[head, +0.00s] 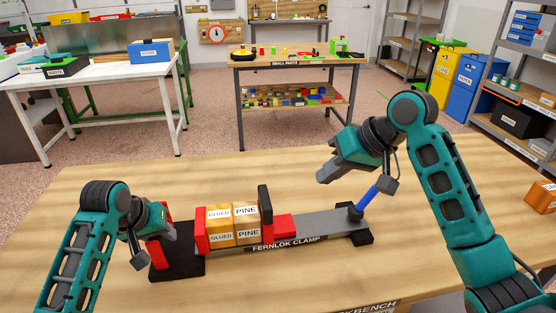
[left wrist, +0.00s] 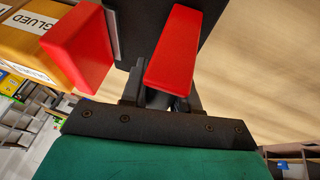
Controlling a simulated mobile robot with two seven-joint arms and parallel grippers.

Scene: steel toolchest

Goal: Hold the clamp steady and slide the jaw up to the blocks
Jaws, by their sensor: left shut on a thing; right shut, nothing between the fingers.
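The Fernlok clamp (head: 315,232) lies along the workbench, a grey bar on black feet. Blocks labelled GLUED (head: 220,225) and PINE (head: 246,222) stand on it, against a red end jaw (head: 200,236) at left. The black upright jaw (head: 265,205), with a red part (head: 285,227) beside it, stands at the blocks' right side; I cannot tell whether it touches them. A blue handle (head: 367,201) tilts up near the right end. My left gripper (head: 164,228) is shut on the clamp's red grip (left wrist: 172,50).
Bare bench top (head: 120,175) surrounds the clamp. An orange block (head: 541,197) lies at the right edge. A white table (head: 95,80), a small-parts table (head: 297,62) and shelves stand beyond the bench.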

